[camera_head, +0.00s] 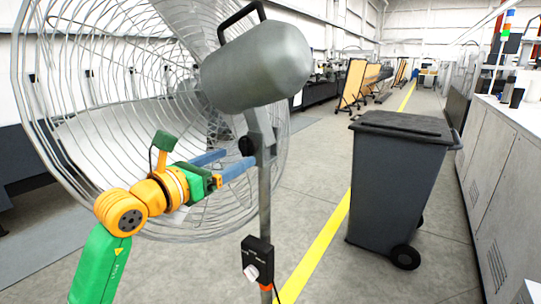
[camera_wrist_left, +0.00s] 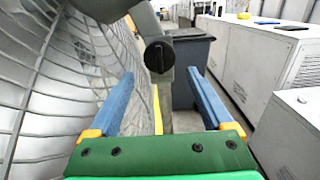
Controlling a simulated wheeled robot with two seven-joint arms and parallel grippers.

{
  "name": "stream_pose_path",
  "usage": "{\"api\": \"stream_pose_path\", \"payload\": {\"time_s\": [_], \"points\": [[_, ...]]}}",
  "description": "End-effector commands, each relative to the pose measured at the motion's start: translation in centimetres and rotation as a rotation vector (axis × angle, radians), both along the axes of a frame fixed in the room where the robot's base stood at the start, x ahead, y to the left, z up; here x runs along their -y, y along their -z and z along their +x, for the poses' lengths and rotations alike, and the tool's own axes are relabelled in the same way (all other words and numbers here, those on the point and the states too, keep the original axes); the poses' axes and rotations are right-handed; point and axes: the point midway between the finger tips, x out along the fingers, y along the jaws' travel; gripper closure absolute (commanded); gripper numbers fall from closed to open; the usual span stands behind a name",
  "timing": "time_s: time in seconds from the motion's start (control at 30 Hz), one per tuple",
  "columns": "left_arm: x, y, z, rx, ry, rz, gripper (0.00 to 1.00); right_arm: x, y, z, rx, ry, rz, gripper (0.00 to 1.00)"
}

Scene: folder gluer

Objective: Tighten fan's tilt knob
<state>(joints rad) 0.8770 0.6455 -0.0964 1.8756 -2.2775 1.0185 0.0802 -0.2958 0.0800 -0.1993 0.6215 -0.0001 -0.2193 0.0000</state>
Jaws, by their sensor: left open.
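The fan's tilt knob (camera_wrist_left: 159,57) is a dark round knob with a raised grip bar, on the grey bracket below the motor housing. In the head view the knob (camera_head: 246,146) shows at the top of the pole, next to the fan cage (camera_head: 110,110). My left gripper (camera_head: 238,162) has blue fingers and is open and empty. Its fingertips are just below and beside the knob. In the left wrist view the fingers (camera_wrist_left: 161,82) stand wide apart, with the knob between and beyond them, apart from both. My right gripper is not in view.
The grey fan motor (camera_head: 257,65) hangs above my left gripper. A black switch box (camera_head: 257,259) with a white dial sits lower on the pole (camera_head: 265,200). A dark wheeled bin (camera_head: 400,180) stands to the right. Open floor lies between the pole and bin.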

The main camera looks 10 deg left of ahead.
Motion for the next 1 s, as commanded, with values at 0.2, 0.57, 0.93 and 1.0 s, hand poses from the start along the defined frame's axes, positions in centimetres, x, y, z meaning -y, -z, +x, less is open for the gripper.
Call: {"api": "stream_pose_path", "payload": {"time_s": [0.2, 0.57, 0.93, 1.0], "points": [[1.4, -0.8, 3.9, -0.002, -0.003, 0.001, 0.16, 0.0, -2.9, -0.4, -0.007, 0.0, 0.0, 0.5], [2.3, -0.1, 6.4, 0.001, -0.003, 0.004, 0.16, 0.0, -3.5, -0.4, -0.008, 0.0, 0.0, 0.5], [2.3, -0.1, 6.3, 0.001, -0.003, 0.003, 0.94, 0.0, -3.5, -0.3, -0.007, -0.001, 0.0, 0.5], [2.3, -0.1, 6.3, 0.001, -0.003, 0.003, 0.96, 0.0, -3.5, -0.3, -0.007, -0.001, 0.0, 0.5]]}}
